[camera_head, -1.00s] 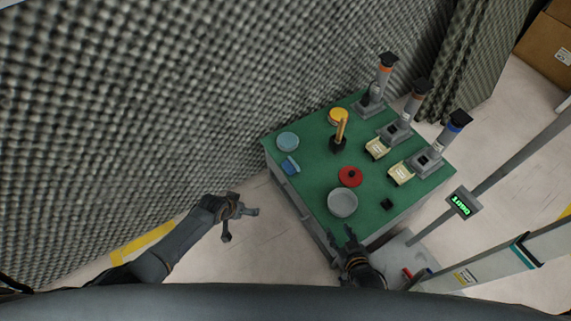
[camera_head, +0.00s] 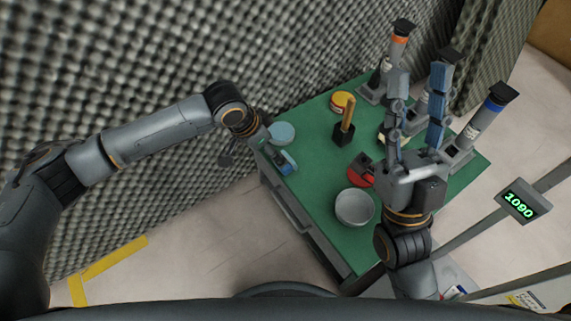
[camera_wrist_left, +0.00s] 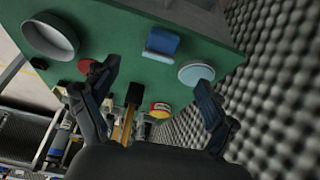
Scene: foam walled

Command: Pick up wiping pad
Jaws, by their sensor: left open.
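The blue wiping pad (camera_head: 288,167) lies on the green tabletop near its left edge, in front of a pale blue round dish (camera_head: 281,133). In the left wrist view the pad (camera_wrist_left: 161,42) is a small blue block beyond the fingertips. My left gripper (camera_head: 247,150) is at the table's left edge, beside the pad, open and empty. In the left wrist view its spread fingers (camera_wrist_left: 152,76) leave a gap, with the pad outside it. My right gripper (camera_head: 417,95) is above the right part of the table, fingers apart, nothing seen between them.
A grey bowl (camera_head: 355,207), a red lid-like item (camera_head: 360,172), a yellow tin (camera_head: 342,102) and a wooden-handled tool in a black holder (camera_head: 344,134) stand on the table. Several dispensers line its right back side. A grey foam wall (camera_head: 150,60) rises close behind the left arm.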

